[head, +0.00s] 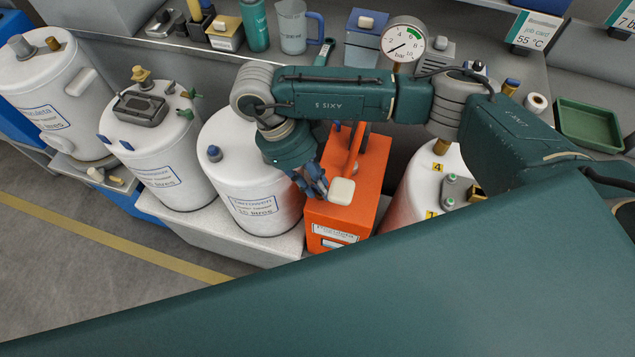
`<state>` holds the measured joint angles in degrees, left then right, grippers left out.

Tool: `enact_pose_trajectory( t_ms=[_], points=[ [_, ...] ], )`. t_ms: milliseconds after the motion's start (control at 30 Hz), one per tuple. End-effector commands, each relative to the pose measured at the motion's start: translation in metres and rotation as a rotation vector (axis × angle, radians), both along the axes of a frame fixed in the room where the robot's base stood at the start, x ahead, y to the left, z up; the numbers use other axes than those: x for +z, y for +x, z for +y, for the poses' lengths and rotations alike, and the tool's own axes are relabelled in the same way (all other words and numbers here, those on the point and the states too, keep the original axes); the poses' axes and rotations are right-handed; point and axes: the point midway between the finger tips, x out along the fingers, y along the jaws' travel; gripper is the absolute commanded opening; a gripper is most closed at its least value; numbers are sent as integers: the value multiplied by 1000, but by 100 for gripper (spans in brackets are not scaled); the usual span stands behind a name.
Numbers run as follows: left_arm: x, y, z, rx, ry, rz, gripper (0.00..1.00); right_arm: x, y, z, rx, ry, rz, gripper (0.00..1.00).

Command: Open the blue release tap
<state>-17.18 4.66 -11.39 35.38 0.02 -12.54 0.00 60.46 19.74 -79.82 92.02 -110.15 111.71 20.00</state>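A blue knob (214,153) stands on top of the middle white tank (235,180). Small blue fittings (126,145) also show on the white tank to its left. I cannot tell for sure which of these is the release tap. My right arm reaches across from the right, and my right gripper (315,184) points down between the middle tank and the orange box (347,215). Its bluish fingers are small here, and their gap is unclear. A cream block (341,191) shows right beside the fingertips; I cannot tell whether they touch it. My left gripper is out of view.
A grey shelf behind carries a pitcher (292,25), a blue box (364,38) and a pressure gauge (404,40). Another white tank (408,190) stands right of the orange box, partly hidden by my arm. A green tray (589,124) lies far right. Open floor (60,265) lies front left.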

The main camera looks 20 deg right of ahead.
Motion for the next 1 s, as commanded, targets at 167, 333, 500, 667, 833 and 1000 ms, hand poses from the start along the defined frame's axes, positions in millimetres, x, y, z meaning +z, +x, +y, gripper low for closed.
enact_pose_trajectory(
  t_ms=[167,333,500,667,833,1000],
  points=[
    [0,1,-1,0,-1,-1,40,22,7,8,2,2,-5,23],
    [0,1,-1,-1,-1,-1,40,57,17,19,3,1,-9,23],
    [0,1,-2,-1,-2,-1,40,88,24,28,1,0,-6,23],
    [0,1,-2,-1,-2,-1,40,105,28,33,-1,-1,-4,23],
    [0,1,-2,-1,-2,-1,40,110,29,35,0,-1,-2,23],
    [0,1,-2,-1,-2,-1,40,110,28,35,-1,0,-2,23]
  ],
)
